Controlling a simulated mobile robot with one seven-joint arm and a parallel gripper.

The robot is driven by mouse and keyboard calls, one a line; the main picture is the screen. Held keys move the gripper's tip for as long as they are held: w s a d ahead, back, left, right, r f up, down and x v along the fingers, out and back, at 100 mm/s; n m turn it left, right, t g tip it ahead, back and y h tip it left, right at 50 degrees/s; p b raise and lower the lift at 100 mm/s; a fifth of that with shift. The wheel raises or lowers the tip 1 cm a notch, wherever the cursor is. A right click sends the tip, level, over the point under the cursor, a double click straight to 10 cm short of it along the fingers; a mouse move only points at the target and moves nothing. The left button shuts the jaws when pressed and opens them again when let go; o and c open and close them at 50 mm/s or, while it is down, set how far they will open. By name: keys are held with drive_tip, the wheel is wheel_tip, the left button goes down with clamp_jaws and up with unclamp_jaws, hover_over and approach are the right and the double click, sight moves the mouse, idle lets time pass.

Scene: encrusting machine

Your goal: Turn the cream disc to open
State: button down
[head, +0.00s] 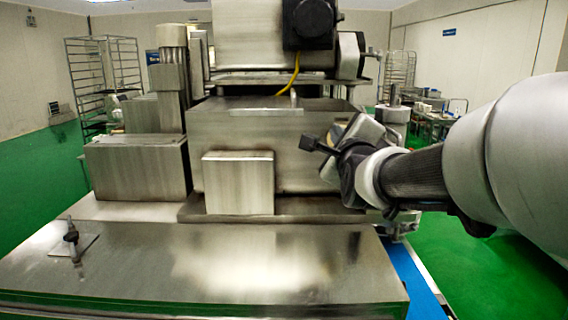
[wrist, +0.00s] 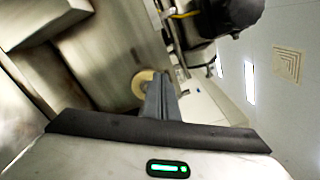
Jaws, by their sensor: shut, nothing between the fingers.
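The cream disc (wrist: 138,84) shows in the wrist view as a small round tan-cream piece on the machine's steel face. My gripper's fingers (wrist: 161,96) are together and empty, and they cover the right part of the disc. I cannot tell from this view whether they touch it. In the head view my gripper (head: 312,146) is in front of the right side of the steel machine housing (head: 238,124). I cannot make out the disc in the head view.
A flat steel table (head: 270,265) lies in front of the machine, with a small upright fitting (head: 71,238) at its left. A blue conveyor belt (head: 415,285) runs along its right. A black motor (head: 309,22) and yellow cable (head: 291,77) are above. Wire racks (head: 104,65) stand behind.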

drive_tip(key=w, duration=0.4)
drive_tip(key=shift+f, duration=0.2)
drive_tip(key=shift+w+r, duration=0.2)
drive_tip(key=shift+w, duration=0.65)
drive_tip(key=shift+f+b, duration=0.35)
drive_tip(key=shift+b, duration=0.25)
drive_tip(key=shift+a+f+b, duration=0.65)
drive_tip(key=shift+f+b, duration=0.3)
drive_tip(key=shift+b, duration=1.8)
drive_tip(key=shift+a+f+b, duration=0.15)
drive_tip(key=shift+f+b, duration=0.5)
drive_tip(key=shift+b, duration=1.05)
drive_tip(key=shift+a+r, duration=0.1)
drive_tip(key=shift+a, duration=0.25)
drive_tip(key=b, duration=0.1)
approach(324, 138)
drive_tip(key=shift+a+r, duration=0.15)
drive_tip(key=shift+a, duration=0.45)
